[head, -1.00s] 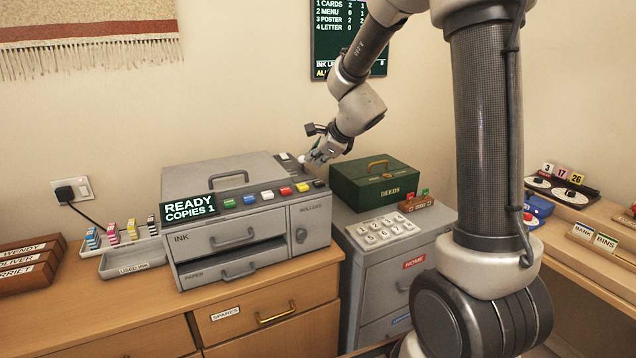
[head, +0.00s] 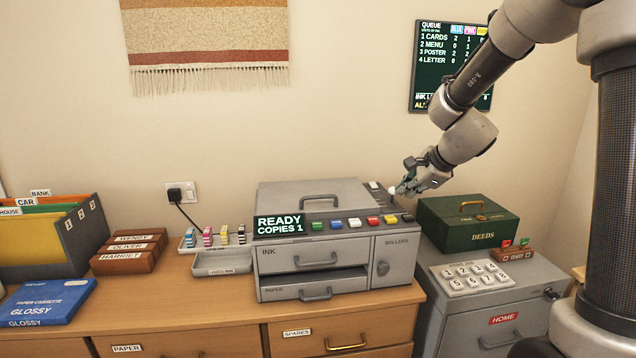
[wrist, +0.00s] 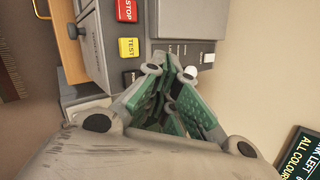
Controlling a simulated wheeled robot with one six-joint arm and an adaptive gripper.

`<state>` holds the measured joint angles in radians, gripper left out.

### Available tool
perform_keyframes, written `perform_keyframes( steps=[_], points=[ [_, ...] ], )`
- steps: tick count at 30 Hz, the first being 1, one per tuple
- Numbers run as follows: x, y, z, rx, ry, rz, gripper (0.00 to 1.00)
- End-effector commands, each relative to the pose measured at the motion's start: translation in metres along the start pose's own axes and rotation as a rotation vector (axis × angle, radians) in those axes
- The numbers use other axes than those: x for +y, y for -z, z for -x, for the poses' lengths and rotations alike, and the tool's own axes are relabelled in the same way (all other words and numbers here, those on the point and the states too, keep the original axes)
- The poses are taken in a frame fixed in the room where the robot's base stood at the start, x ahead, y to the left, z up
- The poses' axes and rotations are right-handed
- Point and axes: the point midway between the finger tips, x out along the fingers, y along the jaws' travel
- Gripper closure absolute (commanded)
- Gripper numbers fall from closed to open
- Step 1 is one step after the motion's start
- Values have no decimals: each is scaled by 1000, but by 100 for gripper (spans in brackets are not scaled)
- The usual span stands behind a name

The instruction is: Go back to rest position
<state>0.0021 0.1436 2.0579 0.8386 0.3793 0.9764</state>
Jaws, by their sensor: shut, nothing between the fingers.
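My gripper (head: 408,188) is shut and empty in the head view, just above the right end of the grey printer (head: 300,195). In the wrist view my gripper (wrist: 172,72) has its green fingers together over the printer's dark button panel. A red STOP button (wrist: 126,10) and a yellow TEST button (wrist: 128,48) show there. A small white knob (wrist: 190,72) lies right beside the fingertips; I cannot tell whether they touch it. The printer display (head: 279,225) reads READY, COPIES 1.
A green DEEDS box (head: 455,228) and a white keypad (head: 472,277) stand on the grey cabinet at right. Ink cartridges (head: 225,236), a grey tray (head: 222,262), name blocks (head: 130,250) and a blue paper box (head: 48,302) lie left. The queue board (head: 430,70) hangs behind my arm.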

Motion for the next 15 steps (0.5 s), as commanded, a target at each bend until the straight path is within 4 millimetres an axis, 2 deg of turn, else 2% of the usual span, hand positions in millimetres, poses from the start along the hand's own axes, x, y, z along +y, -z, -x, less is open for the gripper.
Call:
perform_keyframes(
  steps=[1,2,5,9,15],
  points=[
    [22,3,0,-9,-69,126,100],
    [35,4,4,-18,-110,217,100],
    [75,7,34,-63,-231,541,100],
    [124,16,93,-126,-367,958,100],
    [184,42,187,-167,-525,1452,100]
  ],
)
